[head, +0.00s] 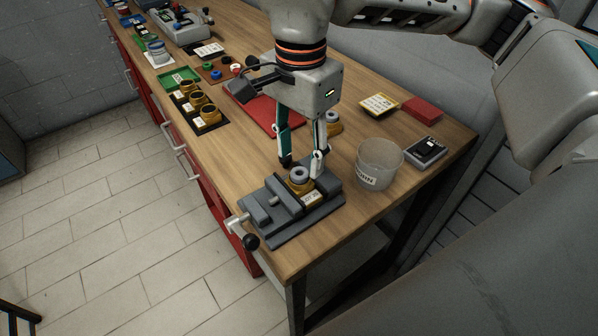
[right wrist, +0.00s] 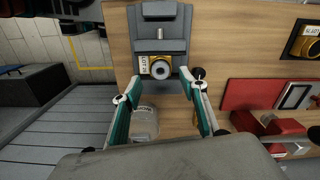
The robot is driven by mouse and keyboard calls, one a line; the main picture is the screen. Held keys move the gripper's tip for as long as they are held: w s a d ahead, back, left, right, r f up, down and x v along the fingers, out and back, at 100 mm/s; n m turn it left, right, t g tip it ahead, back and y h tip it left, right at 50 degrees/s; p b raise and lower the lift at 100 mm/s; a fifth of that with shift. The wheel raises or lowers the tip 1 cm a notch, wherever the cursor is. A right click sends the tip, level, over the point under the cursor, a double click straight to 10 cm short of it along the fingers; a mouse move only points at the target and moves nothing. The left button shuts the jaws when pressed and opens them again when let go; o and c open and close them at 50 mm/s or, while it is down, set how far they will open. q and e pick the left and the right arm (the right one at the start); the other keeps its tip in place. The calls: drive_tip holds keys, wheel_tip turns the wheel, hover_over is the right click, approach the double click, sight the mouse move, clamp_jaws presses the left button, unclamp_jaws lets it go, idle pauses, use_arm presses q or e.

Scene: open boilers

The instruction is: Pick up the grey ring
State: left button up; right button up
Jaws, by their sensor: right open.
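The grey ring (head: 300,173) sits on top of a brass fitting (head: 300,186) clamped in a dark grey vise (head: 262,214) at the table's near corner. In the right wrist view the ring (right wrist: 160,69) shows as a grey circle with a dark hole. My right gripper (head: 301,165) points down over the vise, open, with its fingertips on either side of the ring and nothing between them. In the right wrist view the gripper (right wrist: 160,80) spans wider than the ring. Whether a finger touches it I cannot tell. My left gripper is not in view.
A clear labelled container (head: 380,165) stands right of the vise. A grey device (head: 425,150), a yellow-labelled block (head: 379,104) and a red block (head: 422,109) lie behind it. A black tray (head: 219,122) holds brass fittings. The vise handle (head: 250,241) overhangs the front edge.

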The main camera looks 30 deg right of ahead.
sight(300, 172)
wheel_tip(300, 172, down, 3)
drive_tip(key=shift+r, duration=0.2)
drive_tip(key=shift+f, duration=0.5)
drive_tip(key=c, duration=0.8)
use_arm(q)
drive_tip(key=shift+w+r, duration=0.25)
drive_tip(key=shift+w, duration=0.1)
use_arm(e)
drive_tip(key=shift+c, duration=0.2)
drive_tip(key=shift+r, duration=0.15)
